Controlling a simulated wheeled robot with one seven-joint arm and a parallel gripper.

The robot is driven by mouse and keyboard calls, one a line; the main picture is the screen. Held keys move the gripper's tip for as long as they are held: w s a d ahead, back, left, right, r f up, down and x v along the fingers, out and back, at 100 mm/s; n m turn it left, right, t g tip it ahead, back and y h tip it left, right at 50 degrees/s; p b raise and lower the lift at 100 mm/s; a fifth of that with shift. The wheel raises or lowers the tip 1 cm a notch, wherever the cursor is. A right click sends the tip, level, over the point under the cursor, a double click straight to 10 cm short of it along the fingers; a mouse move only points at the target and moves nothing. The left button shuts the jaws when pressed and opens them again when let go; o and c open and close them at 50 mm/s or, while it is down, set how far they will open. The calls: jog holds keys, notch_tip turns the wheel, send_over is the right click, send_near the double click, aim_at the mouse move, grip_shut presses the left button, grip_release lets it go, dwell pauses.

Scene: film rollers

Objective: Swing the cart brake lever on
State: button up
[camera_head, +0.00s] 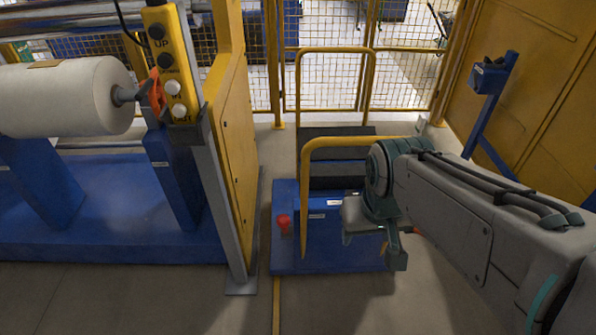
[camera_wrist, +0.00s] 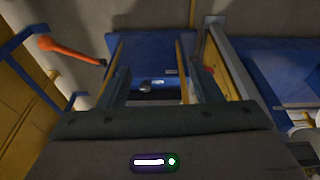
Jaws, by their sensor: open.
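The cart (camera_head: 318,252) is blue with yellow rails and stands on the floor at centre. An orange lever with a dark end (camera_wrist: 70,50) sticks out beside the cart in the wrist view. In the head view only a small orange bit of it (camera_head: 416,231) shows to the right of my gripper; my arm hides the rest. My gripper (camera_head: 372,246) is open and empty over the cart's front right part. In the wrist view its fingers (camera_wrist: 160,82) point at the cart, and the lever lies outside them to the left, apart from them.
A small red part (camera_head: 284,222) sits on the cart's left side. A yellow panel and grey post (camera_head: 225,190) stand left of the cart, with a white roller (camera_head: 65,97) beyond. A blue stand (camera_head: 488,110) is at right, mesh fence behind. Floor in front is clear.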

jog(key=w+d+f+n+g+h+b, duration=0.1)
jog(key=d+f+n+g+h+b, duration=0.25)
jog(key=f+n+h, duration=0.6)
jog(key=n+t+y+b, duration=0.6)
jog(key=n+t+b, duration=0.3)
jog(key=n+t, duration=1.35)
send_near(284, 216)
jog(key=w+n+g, duration=0.1)
jog(key=w, duration=0.2)
jog(key=w+d+r+n+g, duration=0.1)
jog(key=w, duration=0.3)
jog(key=w+n+g+b, duration=0.1)
jog(key=w+g, duration=0.1)
jog(key=w, duration=0.1)
jog(key=shift+w+d+r+h, duration=0.2)
jog(key=shift+w+d+h, duration=0.15)
jog(key=shift+c, duration=0.3)
